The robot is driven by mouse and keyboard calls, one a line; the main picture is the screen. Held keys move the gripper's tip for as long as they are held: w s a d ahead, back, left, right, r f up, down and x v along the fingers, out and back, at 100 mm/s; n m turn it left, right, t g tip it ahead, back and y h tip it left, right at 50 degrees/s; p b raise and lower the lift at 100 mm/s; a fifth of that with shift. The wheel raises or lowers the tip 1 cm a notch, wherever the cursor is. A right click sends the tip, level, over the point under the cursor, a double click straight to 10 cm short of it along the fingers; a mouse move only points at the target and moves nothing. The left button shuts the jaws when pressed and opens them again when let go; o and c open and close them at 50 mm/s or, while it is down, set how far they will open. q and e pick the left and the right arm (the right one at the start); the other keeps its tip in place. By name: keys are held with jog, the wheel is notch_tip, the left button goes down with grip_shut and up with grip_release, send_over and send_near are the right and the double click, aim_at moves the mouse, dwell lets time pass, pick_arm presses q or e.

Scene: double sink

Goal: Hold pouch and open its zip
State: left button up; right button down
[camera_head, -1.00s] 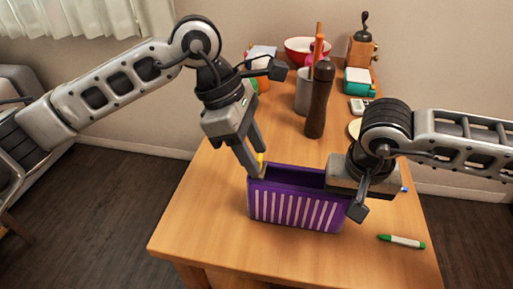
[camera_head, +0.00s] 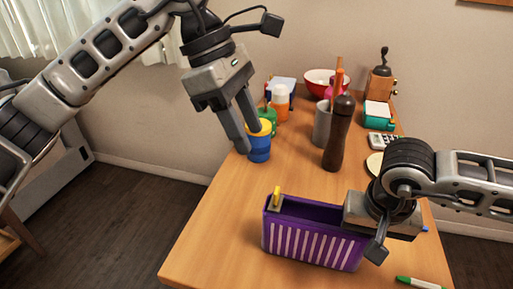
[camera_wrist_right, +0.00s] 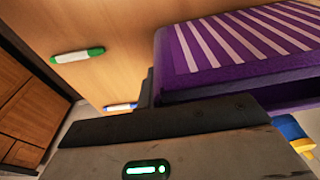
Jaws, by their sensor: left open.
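The purple pouch (camera_head: 312,248) with white stripes stands on the table; its top gapes and shows a dark inside. Its yellow zip pull (camera_head: 277,195) sits at the top left end. My left gripper (camera_head: 249,139) is open and empty, up and to the left of the pouch, apart from it; its fingers overlap a blue cup in the picture. My right gripper (camera_head: 374,228) is shut on the pouch's right end; its fingertips are mostly hidden. The right wrist view shows the striped pouch (camera_wrist_right: 225,48) beside a dark finger.
A blue cup (camera_head: 259,149) with a yellow top, a brown pepper mill (camera_head: 339,135) and a grey utensil holder (camera_head: 322,125) stand behind the pouch. A green-and-white marker (camera_head: 418,282) lies front right. The tabletop left of the pouch is clear.

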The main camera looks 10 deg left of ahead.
dwell(0.4)
jog(key=c, duration=1.6)
grip_release()
jog(key=shift+o, duration=0.2)
